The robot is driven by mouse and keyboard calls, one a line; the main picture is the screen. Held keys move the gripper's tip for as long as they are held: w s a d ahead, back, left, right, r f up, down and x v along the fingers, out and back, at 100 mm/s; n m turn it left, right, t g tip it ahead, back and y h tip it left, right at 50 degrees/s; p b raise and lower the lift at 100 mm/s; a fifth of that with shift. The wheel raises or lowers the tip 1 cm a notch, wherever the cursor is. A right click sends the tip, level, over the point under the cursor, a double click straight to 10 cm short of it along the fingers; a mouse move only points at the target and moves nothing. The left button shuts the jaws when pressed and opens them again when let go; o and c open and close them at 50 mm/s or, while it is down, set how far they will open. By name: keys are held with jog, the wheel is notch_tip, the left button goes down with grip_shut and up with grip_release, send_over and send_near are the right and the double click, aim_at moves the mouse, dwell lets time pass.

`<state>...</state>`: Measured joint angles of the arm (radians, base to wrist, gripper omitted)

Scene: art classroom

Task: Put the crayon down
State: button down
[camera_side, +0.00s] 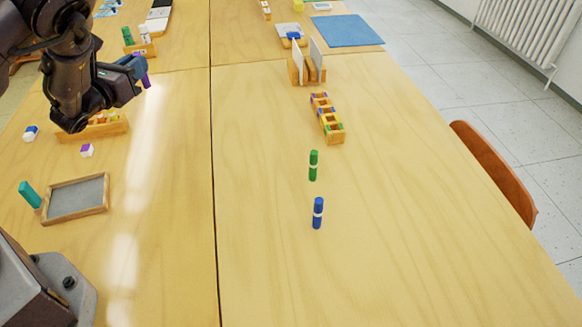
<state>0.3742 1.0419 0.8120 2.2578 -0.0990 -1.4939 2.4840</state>
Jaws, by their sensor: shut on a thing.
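My gripper (138,68) is at the upper left, above the left table. It is shut on a small purple crayon (147,82), which hangs roughly upright. The crayon's upper part is hidden by the fingers, and it looks clear of the tabletop.
A framed slate (75,215), a teal block (30,194) and a purple-white block (87,151) are on the left table. The right table's front is clear.

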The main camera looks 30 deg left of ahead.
jog(key=s+d+m+g+h, duration=0.2)
jog(key=d+m+h, duration=0.4)
jog(key=d, duration=0.9)
jog(key=s+d+m+g+h, duration=0.15)
jog(key=d+m+h, duration=0.25)
jog(key=d+h, duration=0.8)
jog(key=shift+s+d+f+y, duration=0.1)
jog(key=shift+d+f+y, duration=0.4)
jog(key=shift+f, duration=2.1)
jog(key=shift+s+d+f+y, duration=0.15)
jog(key=shift+d+f+y, duration=0.35)
jog(key=shift+f, duration=2.05)
jog(key=shift+s+d+f+y, duration=0.1)
jog(key=shift+d+f+y, duration=0.4)
jog(key=shift+f, duration=2.1)
jog(key=shift+a, duration=0.2)
jog(key=c, duration=1.1)
grip_release()
jog(key=shift+f, duration=0.15)
